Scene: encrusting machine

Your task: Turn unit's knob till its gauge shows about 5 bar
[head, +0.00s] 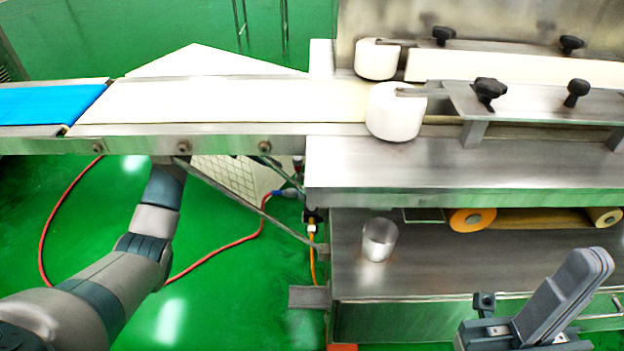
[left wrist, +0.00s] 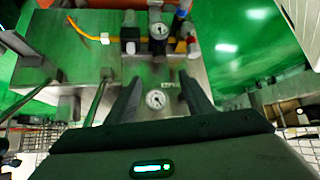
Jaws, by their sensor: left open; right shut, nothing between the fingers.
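I cannot tell which dark part is the knob, and the needle is too small to read. In the head view the left gripper is hidden under the conveyor; part of the unit (head: 312,222) shows beside the machine. My right gripper (head: 598,262) is shut and empty at the lower right.
A conveyor (head: 225,143) crosses above my left forearm. A red hose (head: 222,245) lies on the green floor, and an orange hose (head: 312,258) hangs by the machine. A metal cup (head: 379,240) stands on the lower shelf (head: 350,275). A diagonal brace (head: 245,205) runs nearby.

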